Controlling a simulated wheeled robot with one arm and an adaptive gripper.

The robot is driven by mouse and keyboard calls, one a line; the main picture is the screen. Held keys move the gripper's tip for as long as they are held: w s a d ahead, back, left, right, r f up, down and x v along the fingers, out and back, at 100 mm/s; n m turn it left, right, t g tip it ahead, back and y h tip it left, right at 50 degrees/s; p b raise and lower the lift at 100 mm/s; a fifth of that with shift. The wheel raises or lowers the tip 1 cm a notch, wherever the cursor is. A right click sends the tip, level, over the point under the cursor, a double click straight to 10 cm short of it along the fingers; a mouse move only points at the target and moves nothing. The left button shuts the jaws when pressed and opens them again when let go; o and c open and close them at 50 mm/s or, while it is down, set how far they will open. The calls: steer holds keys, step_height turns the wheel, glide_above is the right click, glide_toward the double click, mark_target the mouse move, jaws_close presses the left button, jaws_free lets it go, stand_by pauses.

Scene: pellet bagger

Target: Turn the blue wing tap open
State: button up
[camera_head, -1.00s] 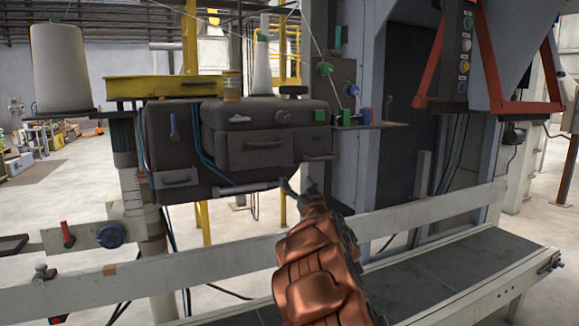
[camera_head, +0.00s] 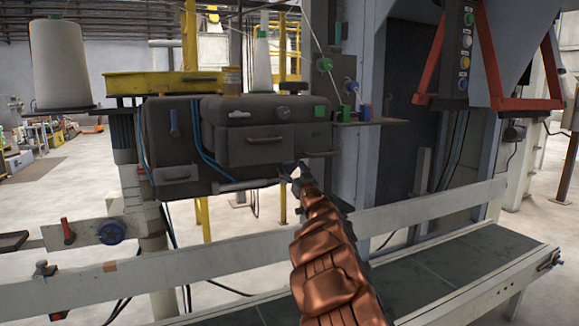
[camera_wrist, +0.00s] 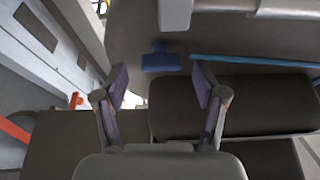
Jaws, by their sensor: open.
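The blue wing tap (camera_wrist: 160,60) shows in the wrist view as a flat blue handle with a short stem, on the dark grey underside or face of the machine housing. It lies just beyond the fingertips of my gripper (camera_wrist: 161,84), roughly centred between them. My gripper is open, with nothing between its fingers, and does not appear to touch the tap. In the head view my gripper (camera_head: 295,173) is at the lower edge of the dark housing (camera_head: 222,150), where it mostly hides the tap.
A blue strip (camera_wrist: 250,61) runs beside the tap in the wrist view. A horizontal grey bar (camera_head: 245,185) lies left of my gripper. A small shelf (camera_head: 370,122) with coloured pieces stands to the right. The conveyor (camera_head: 450,265) and its pale rail (camera_head: 400,222) run below.

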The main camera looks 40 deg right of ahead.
steer(key=shift+x, duration=1.05)
steer(key=shift+r, duration=0.1)
steer(key=c, duration=1.1)
